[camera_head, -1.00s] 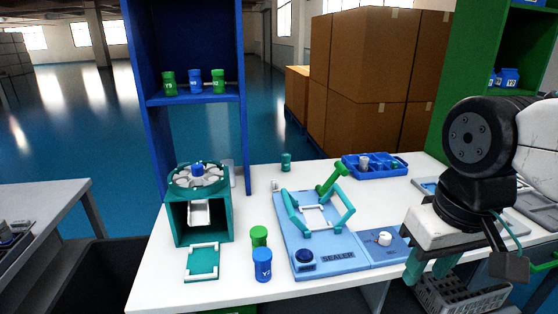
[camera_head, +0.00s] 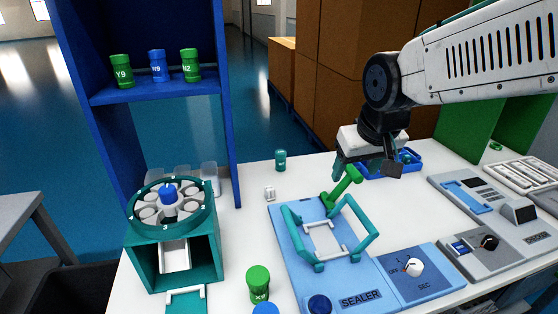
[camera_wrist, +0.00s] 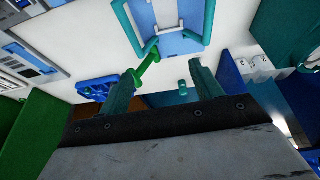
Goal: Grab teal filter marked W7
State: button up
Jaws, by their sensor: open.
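A small teal filter (camera_head: 280,160) with a pale label, too small to read, stands upright at the back of the white table, left of my gripper. It also shows in the wrist view (camera_wrist: 183,88), between the fingers and nearer the right one. My gripper (camera_head: 364,174) is open and empty. It hangs over the back of the table, behind the sealer and in front of the blue tray. In the wrist view my gripper (camera_wrist: 164,72) has its teal fingers spread wide, with nothing between them in contact.
The blue sealer (camera_head: 290,240) with its green-handled teal frame fills the middle. A teal carousel (camera_head: 172,245) stands left. A small white piece (camera_head: 270,193) lies near the filter. The blue tray (camera_head: 412,170) is at the back right. A blue shelf (camera_head: 160,92) holds bottles.

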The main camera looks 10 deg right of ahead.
jog(key=w+f+t, duration=0.2)
jog(key=w+f, duration=0.1)
jog(key=w, duration=0.8)
jog(key=n+t+y, duration=0.1)
jog(key=t, duration=0.4)
send_near(283, 157)
jog(key=w+f+t+y, duration=0.1)
jog(key=w+f+t, duration=0.1)
jog(key=w+f, duration=0.1)
jog(key=shift+w+d+f, duration=0.1)
jog(key=shift+f, duration=0.15)
jog(key=x, duration=0.7)
jog(key=shift+w, duration=0.3)
jog(key=c, duration=1.1)
